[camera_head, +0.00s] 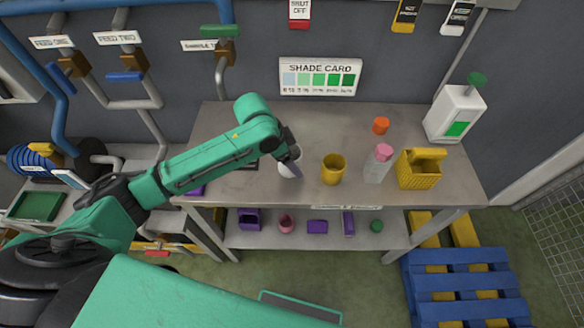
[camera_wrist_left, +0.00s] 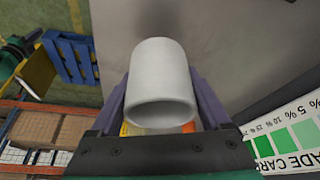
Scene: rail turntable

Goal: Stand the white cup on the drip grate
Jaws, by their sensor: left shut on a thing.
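The white cup (camera_head: 288,168) is at the end of my left arm, over the left-middle part of the grey table (camera_head: 240,186). My left gripper (camera_head: 291,155) is shut on it. In the left wrist view the white cup (camera_wrist_left: 160,75) sits between the two purple fingers of my left gripper (camera_wrist_left: 160,98), its open rim towards the camera. Whether the cup touches the table I cannot tell. A dark flat edge (camera_head: 243,166) shows partly under my left forearm; it may be the drip grate, but the arm hides most of it. My right gripper is not in view.
Right of the cup stand a yellow cup (camera_head: 333,170), a pink-capped bottle (camera_head: 378,167), an orange piece (camera_head: 380,125) and a yellow basket (camera_head: 417,174). A white jug (camera_head: 455,112) stands at the back right. The shade card (camera_head: 319,77) is on the wall behind.

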